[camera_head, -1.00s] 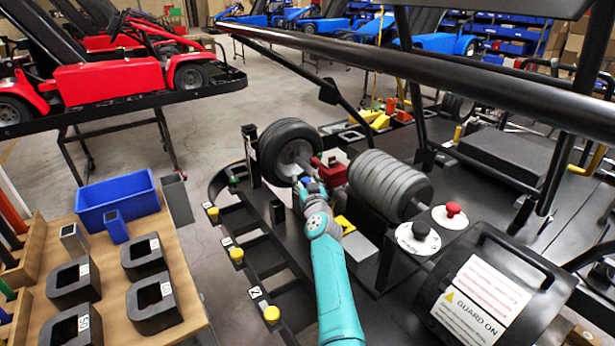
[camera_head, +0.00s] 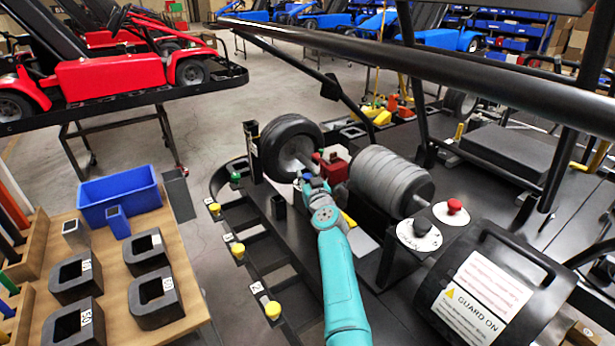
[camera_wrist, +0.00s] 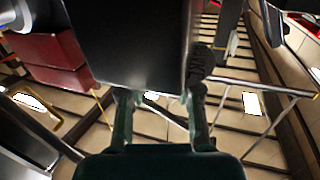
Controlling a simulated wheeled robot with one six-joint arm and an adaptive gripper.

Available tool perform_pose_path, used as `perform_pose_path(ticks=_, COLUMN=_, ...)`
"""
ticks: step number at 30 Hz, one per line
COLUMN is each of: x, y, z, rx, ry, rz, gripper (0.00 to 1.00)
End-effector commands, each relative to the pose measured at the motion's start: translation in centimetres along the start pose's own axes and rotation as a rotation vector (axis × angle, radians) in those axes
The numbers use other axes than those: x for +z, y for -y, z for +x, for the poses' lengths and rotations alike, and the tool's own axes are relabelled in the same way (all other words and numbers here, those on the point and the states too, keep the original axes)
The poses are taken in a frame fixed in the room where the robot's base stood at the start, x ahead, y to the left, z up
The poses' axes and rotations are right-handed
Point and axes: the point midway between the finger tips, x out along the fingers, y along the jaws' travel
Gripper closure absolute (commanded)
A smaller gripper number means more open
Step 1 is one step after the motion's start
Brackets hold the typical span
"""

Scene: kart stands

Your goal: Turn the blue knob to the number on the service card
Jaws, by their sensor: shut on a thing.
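My gripper (camera_head: 314,184) reaches in between the black wheel (camera_head: 283,138) and the red block (camera_head: 335,166) on the stand. In the wrist view my gripper (camera_wrist: 161,95) has its two fingers at either side of the lower edge of a dark grey block (camera_wrist: 130,45), which fills the view in front of them. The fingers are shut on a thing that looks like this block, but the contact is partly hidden. I cannot make out a blue knob in either view. A white notice (camera_head: 484,296) reading "GUARD ON" is on a black drum; I cannot tell whether it is the service card.
A black knob (camera_head: 421,226) and a red knob (camera_head: 454,206) sit on white discs. Yellow knobs (camera_head: 238,251) line the black rail. A wooden table (camera_head: 185,262) with a blue bin (camera_head: 117,195) is at left.

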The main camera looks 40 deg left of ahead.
Motion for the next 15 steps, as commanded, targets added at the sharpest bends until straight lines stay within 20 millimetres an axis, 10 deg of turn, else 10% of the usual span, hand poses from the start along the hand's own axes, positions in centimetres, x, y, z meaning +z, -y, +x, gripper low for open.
perform_pose_path(ticks=15, x=0.28, y=0.04, z=-0.18, rx=-0.063, ry=-0.008, rz=-0.001, gripper=1.00)
